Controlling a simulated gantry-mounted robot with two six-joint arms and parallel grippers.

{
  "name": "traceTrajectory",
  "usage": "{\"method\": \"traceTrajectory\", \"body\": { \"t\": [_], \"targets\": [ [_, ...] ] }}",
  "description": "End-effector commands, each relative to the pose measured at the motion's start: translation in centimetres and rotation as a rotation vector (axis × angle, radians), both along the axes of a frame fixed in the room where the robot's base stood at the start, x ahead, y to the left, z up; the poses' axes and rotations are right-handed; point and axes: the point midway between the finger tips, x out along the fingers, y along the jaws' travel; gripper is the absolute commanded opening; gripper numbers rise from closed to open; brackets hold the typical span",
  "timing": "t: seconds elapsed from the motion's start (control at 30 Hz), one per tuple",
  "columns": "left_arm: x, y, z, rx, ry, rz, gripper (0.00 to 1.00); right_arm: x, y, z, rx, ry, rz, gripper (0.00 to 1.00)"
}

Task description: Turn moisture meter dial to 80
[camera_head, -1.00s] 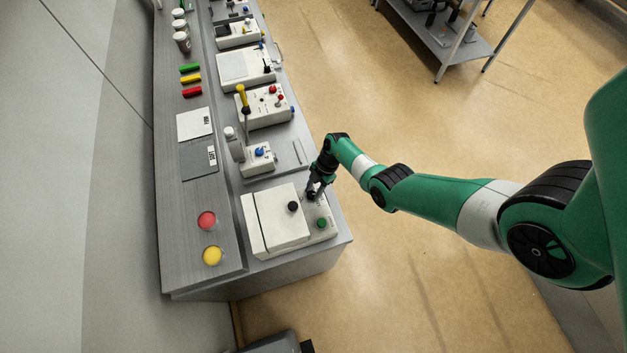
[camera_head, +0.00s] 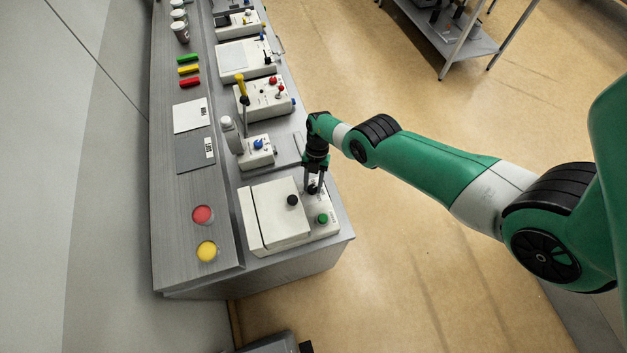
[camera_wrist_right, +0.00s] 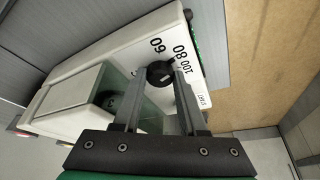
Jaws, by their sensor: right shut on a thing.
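The moisture meter (camera_head: 262,243) is a white box at the near end of the bench, with a black-knobbed lid and a green button (camera_head: 322,218). Its black dial (camera_wrist_right: 160,72) sits in the right wrist view beside the printed numbers 60, 80 and 100. My right gripper (camera_wrist_right: 160,76) is shut on the dial, one finger on each side. In the head view my right gripper (camera_head: 314,187) points down at the dial and mostly hides it. The dial's exact setting is hard to read. My left gripper is not in view.
A small device with a blue knob (camera_head: 258,144) stands behind the meter. A red disc (camera_head: 203,215) and a yellow disc (camera_head: 207,251) lie to its left. Further devices line the bench. The floor to the right is open, with a shelf (camera_head: 450,40) at the back.

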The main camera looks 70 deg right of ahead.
Motion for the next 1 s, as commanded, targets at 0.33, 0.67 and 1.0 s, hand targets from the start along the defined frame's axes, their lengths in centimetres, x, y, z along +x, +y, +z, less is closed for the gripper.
{"method": "traceTrajectory", "body": {
  "t": [0.33, 0.67, 1.0],
  "targets": [
    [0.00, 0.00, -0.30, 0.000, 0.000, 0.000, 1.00, 0.01, 0.03, 0.22, -0.004, -0.006, 0.040, 0.00],
    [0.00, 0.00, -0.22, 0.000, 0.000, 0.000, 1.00, -0.02, 0.12, 0.36, 0.000, -0.004, 0.041, 0.00],
    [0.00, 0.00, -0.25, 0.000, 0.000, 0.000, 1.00, -0.07, 0.10, 0.26, -0.002, -0.004, 0.040, 0.71]
  ]
}}
